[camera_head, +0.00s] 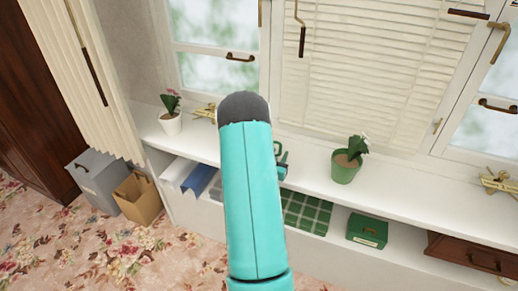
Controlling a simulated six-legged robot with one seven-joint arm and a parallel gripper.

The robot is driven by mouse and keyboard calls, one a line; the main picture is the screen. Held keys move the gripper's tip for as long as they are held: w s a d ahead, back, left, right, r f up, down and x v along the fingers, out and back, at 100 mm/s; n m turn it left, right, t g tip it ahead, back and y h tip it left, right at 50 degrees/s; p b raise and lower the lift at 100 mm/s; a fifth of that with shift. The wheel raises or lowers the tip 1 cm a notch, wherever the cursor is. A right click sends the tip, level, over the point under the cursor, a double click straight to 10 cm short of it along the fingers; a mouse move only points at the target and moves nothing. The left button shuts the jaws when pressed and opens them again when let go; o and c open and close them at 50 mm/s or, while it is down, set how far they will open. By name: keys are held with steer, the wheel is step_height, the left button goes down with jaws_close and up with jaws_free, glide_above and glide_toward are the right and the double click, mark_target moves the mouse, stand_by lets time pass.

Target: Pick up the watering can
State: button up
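My teal arm, with a dark grey rounded end, rises through the middle of the view and covers part of the white window sill. A small dark green and teal shape shows at its right edge, by the front of the sill. I cannot tell whether this is part of the watering can, of my gripper, or of both. No watering can shows clearly elsewhere. My gripper's fingers cannot be made out, so whether it is open or shut does not show.
The white sill (407,193) holds a white pot with a pink-flowered plant (171,121) at left and a green potted plant (345,166) at right. Below are a green box (367,232) and a brown drawer (470,255). Grey (96,180) and tan (138,199) bins stand on the floral carpet.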

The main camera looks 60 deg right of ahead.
jaws_close()
steer(key=shift+r, duration=0.15)
stand_by(0.4)
